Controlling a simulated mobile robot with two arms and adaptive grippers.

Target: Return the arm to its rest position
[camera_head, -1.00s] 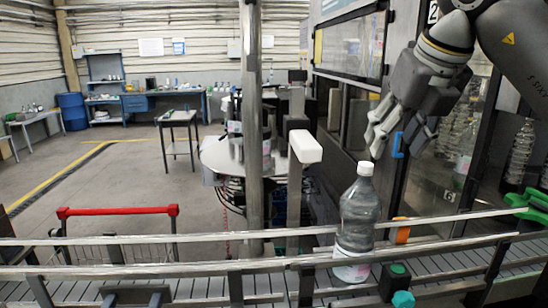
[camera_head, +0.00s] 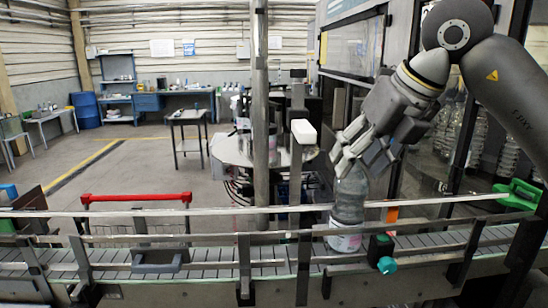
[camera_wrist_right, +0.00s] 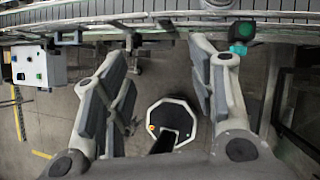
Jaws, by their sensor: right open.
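My right gripper (camera_head: 362,150) is open and empty in the head view, its fingers pointing down and left. It overlaps the top of a clear plastic bottle (camera_head: 349,207) and hides its cap. The bottle stands upright on the conveyor (camera_head: 205,262) between the rails, with a pale label low down. The conveyor (camera_wrist_right: 165,32) crosses the top of that view. My left gripper is not in view.
Metal rails (camera_head: 110,213) run along the conveyor. A teal knob (camera_head: 387,265) sits on the front rail, below the bottle's right side. A green clamp (camera_head: 518,195) is at the right. A red-handled cart (camera_head: 136,198) stands behind the conveyor at the left, with open floor beyond.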

